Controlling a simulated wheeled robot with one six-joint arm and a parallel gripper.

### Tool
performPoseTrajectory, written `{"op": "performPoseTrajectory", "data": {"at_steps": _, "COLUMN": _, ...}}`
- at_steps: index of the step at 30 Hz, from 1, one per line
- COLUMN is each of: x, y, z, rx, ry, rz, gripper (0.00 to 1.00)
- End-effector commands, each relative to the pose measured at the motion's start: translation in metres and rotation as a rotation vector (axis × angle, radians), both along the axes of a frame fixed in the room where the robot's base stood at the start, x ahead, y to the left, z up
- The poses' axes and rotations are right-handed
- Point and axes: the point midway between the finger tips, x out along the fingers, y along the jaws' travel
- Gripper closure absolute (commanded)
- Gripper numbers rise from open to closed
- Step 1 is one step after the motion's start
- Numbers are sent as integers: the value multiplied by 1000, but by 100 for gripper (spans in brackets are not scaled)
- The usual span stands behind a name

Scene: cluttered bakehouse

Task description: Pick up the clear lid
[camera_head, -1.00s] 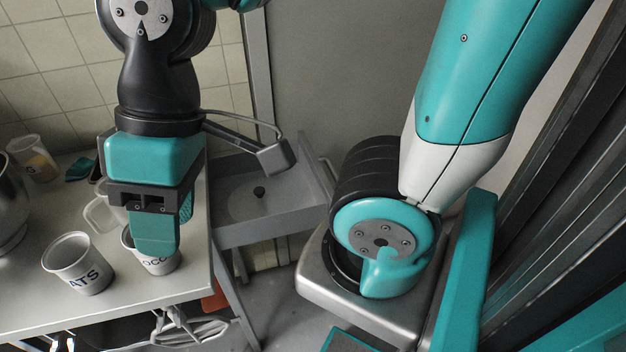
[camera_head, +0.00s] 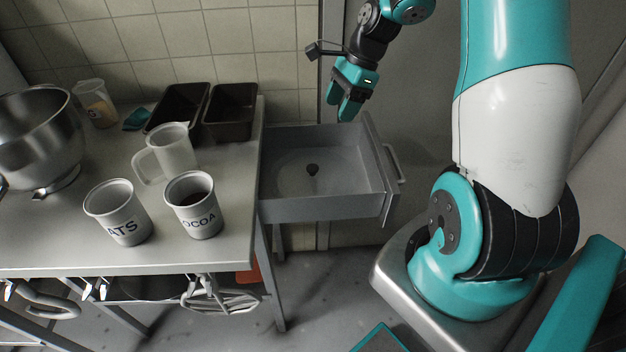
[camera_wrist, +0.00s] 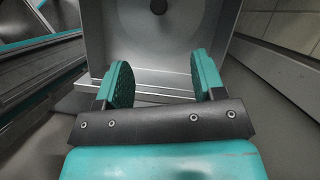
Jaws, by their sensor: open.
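The clear lid (camera_head: 312,170) appears as a faint see-through disc with a dark knob, lying flat in the open grey drawer (camera_head: 330,210). In the wrist view its knob (camera_wrist: 159,6) is at the top edge, with part of the faint round rim around it; the rest is cut off. My gripper (camera_head: 345,109) is open and empty, up by the far right corner of the drawer, apart from the lid. In the wrist view my gripper's fingers (camera_wrist: 162,76) are spread in front of the drawer wall (camera_wrist: 145,86).
Left of the drawer, the table (camera_head: 60,240) holds an OATS cup (camera_head: 118,212), a COCOA cup (camera_head: 194,207), a clear jug (camera_head: 172,150), a steel bowl (camera_head: 40,140) and dark tins (camera_head: 230,112). The drawer handle (camera_head: 392,160) sticks out right.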

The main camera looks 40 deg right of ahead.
Motion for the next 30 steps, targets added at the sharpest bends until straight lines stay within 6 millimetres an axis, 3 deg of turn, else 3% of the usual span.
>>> {"op": "performPoseTrajectory", "data": {"at_steps": 15, "x": 12, "y": 36, "z": -98, "rx": 5, "ry": 10, "rz": -17, "gripper": 37}}
{"op": "performPoseTrajectory", "data": {"at_steps": 23, "x": 14, "y": 43, "z": -116, "rx": 4, "ry": 7, "rz": -17, "gripper": 37}}
{"op": "performPoseTrajectory", "data": {"at_steps": 30, "x": 16, "y": 58, "z": -149, "rx": 4, "ry": 9, "rz": -15, "gripper": 37}}
